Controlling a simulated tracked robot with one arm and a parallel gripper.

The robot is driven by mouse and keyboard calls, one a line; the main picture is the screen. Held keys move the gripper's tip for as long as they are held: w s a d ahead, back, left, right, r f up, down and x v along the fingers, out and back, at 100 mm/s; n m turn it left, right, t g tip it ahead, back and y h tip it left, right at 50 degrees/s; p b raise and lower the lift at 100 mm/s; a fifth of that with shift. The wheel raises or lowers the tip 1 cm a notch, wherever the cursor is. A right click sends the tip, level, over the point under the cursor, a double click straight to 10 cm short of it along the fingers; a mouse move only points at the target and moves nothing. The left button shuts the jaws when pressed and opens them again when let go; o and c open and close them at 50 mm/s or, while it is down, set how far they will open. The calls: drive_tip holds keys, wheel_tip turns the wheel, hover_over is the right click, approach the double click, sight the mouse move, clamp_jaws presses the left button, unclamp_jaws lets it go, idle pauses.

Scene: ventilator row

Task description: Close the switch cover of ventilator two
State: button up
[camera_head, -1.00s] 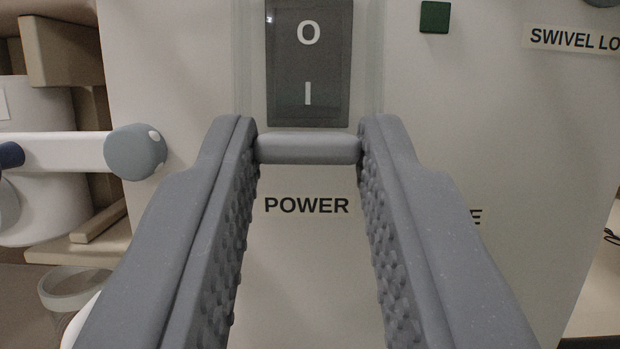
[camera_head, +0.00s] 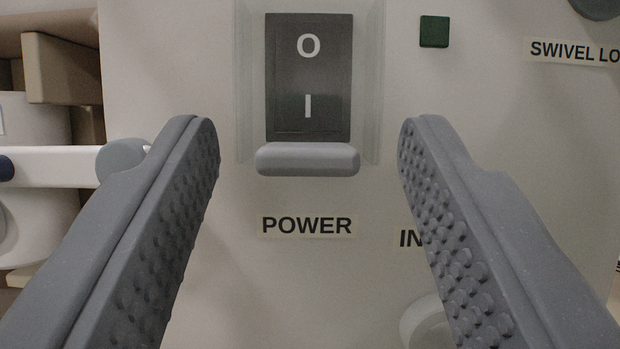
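The power switch (camera_head: 309,80), a dark rocker marked O and I, sits on the pale ventilator panel (camera_head: 300,290). A clear switch cover (camera_head: 370,90) shows as see-through edges on both sides of the switch. Its grey rounded lip (camera_head: 307,159) lies just below the switch, above the POWER label (camera_head: 307,225). The cover appears to lie over the switch. My gripper (camera_head: 308,140) is open and empty. Its fingers stand to the left and right of the lip, with a gap on each side.
A small dark green square (camera_head: 434,31) and a SWIVEL LO label (camera_head: 570,50) are at the upper right. My right finger partly hides another label and a round pale part (camera_head: 425,320). A white bar with a grey knob (camera_head: 122,158) is at the left.

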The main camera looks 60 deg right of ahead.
drive_tip(key=shift+a+f, duration=0.15)
drive_tip(key=p+v, duration=0.3)
drive_tip(key=v, duration=1)
drive_tip(key=shift+s+a, duration=0.15)
drive_tip(key=shift+a, duration=0.05)
